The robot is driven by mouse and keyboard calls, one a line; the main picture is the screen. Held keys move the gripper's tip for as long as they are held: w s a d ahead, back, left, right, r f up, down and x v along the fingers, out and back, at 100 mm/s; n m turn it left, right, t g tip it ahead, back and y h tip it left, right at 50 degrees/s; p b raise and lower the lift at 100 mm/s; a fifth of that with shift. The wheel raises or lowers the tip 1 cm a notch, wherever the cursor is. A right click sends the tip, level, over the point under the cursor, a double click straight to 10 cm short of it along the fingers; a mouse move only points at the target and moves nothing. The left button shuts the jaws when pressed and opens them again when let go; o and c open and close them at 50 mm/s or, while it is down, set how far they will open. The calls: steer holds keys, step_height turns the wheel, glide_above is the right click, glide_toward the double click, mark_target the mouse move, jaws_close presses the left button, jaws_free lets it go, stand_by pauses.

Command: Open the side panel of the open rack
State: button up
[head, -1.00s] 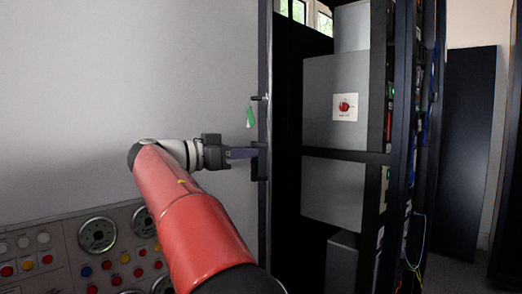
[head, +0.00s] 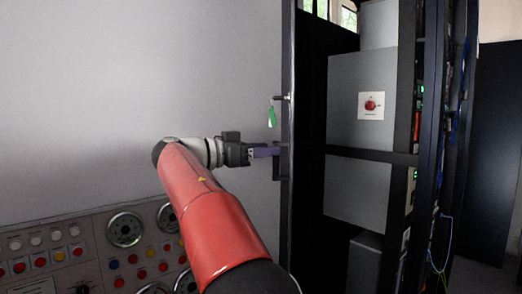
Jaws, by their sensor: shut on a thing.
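The open rack (head: 411,158) stands at the right with a dark frame and grey boxes inside. Its side panel (head: 288,70) is the tall, dark-edged panel at the rack's left, seen nearly edge-on. A dark handle (head: 276,163) sits on the panel's edge. A key with a green tag (head: 271,117) hangs above the handle. My gripper (head: 275,152) reaches from the left and is shut on the handle. The fingertips are small here, and their exact contact is hard to see.
A control console (head: 90,250) with gauges and coloured buttons fills the lower left, below my arm. A grey box (head: 361,100) with a red-marked label is in the rack. Cables (head: 441,245) hang at its right. A dark panel (head: 490,150) stands farther right.

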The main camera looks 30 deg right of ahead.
steer(key=shift+w+a+f, duration=0.1)
steer(key=shift+w, duration=0.15)
steer(key=a, duration=0.8)
steer(key=shift+s, duration=0.2)
steer(key=shift+s+d, duration=0.1)
steer(key=shift+s, duration=0.05)
